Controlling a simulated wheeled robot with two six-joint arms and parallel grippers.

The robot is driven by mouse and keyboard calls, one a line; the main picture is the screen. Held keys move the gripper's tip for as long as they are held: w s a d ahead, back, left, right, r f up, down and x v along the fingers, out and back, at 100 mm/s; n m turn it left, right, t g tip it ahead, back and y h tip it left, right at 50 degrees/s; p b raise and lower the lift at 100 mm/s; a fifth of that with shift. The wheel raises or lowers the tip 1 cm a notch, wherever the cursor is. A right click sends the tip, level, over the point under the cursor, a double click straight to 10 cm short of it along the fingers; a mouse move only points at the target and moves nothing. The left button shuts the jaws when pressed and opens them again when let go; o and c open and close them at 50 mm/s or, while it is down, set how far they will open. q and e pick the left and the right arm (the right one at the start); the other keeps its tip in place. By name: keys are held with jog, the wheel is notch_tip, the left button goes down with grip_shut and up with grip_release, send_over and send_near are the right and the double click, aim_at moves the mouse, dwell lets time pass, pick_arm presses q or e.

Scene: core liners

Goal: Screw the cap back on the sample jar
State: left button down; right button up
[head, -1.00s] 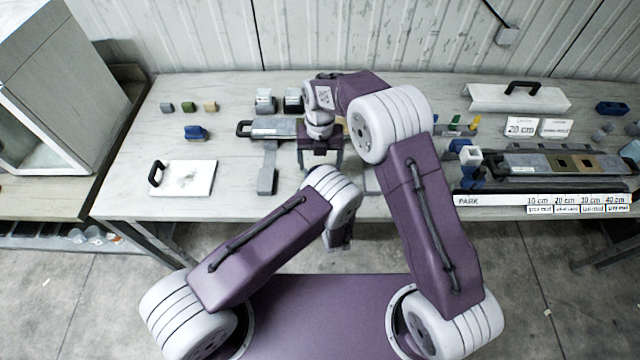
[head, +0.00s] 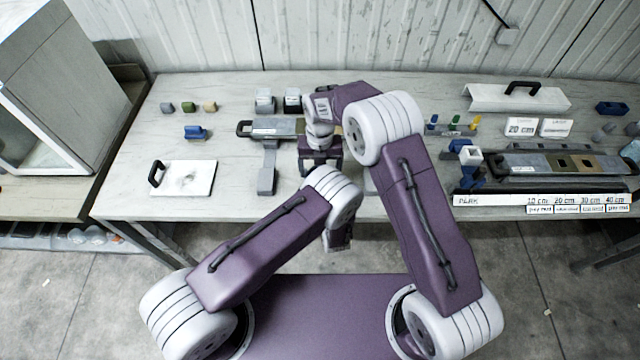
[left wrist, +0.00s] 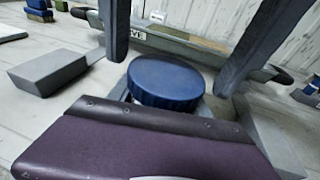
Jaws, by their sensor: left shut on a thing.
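A ribbed blue cap (left wrist: 165,82) sits upright in the middle of the left wrist view. The sample jar under it is almost wholly hidden. The purple body of my left gripper (left wrist: 165,108) fills the bottom of that view, its jaws shut on the jar just below the cap. In the head view, arm links hide most of it. My right gripper (head: 321,170) points down from above. Its two dark fingers are spread, one at each side of the cap, with gaps to it. In the head view, the right gripper and the arms hide jar and cap.
A grey block (head: 267,180) lies left of the jar and a long labelled tray (head: 275,128) behind it. A white board with a black handle (head: 190,178) lies further left. A long core tray (head: 560,163) and a label strip (head: 480,200) are at right.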

jog(key=shift+f, duration=0.45)
jog(key=c, duration=1.5)
jog(key=m, duration=0.3)
jog(key=o, duration=1.6)
jog(key=shift+c, duration=0.2)
jog(key=shift+r, duration=2.3)
